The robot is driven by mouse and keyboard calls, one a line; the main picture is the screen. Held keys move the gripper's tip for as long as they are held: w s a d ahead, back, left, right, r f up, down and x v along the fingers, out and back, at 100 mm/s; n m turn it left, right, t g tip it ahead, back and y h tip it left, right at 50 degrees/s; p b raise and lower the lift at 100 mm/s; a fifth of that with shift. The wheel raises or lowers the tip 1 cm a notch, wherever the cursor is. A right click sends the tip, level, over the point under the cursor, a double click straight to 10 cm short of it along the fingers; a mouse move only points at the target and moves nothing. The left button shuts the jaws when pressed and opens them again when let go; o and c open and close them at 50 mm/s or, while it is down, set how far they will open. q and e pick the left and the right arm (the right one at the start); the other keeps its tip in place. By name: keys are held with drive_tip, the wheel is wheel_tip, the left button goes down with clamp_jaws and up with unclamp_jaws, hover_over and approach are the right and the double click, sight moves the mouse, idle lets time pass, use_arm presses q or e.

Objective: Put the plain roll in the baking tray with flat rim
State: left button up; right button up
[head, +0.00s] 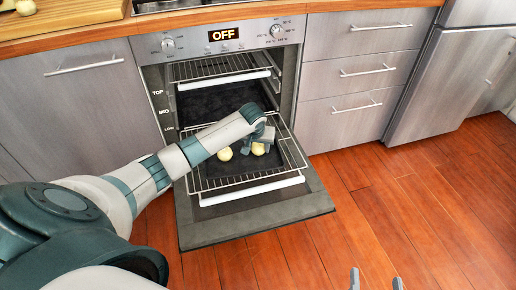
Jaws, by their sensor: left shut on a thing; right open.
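Two pale round rolls show at the pulled-out low rack of the oven. One roll (225,154) lies by itself on the dark surface there. The other roll (258,149) is at my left gripper (263,141), which is shut on it; the fingers hide part of it. I cannot tell which roll is the plain one. A dark flat tray surface (212,172) lies on the low rack, partly hidden by my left arm; its rim shape is unclear. My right gripper (376,282) is open and empty at the bottom edge, only its fingertips showing.
The oven door (256,216) is folded down below the low rack (290,163). An upper rack (222,68) stands above. A round yellowish thing (26,7) is on the wooden counter (60,38). Drawers (360,70) and a fridge are at right; the floor there is clear.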

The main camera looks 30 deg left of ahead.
use_arm(q)
drive_tip(key=shift+f, duration=0.1)
use_arm(e)
drive_tip(key=shift+r, duration=0.15)
use_arm(q)
drive_tip(key=o, duration=0.8)
drive_tip(key=shift+f, duration=0.1)
drive_tip(key=shift+r, duration=0.35)
drive_tip(key=p+v, duration=0.3)
drive_tip(key=v, duration=0.8)
drive_tip(key=shift+s+r, duration=0.2)
drive_tip(key=shift+s, duration=0.1)
use_arm(e)
drive_tip(key=s+d+f+g+h, duration=0.2)
drive_tip(key=s+f+g, duration=0.3)
drive_tip(key=f, duration=0.4)
drive_tip(key=shift+d+f+g, duration=0.25)
drive_tip(key=shift+d+g, duration=0.55)
drive_tip(key=shift+g, duration=0.1)
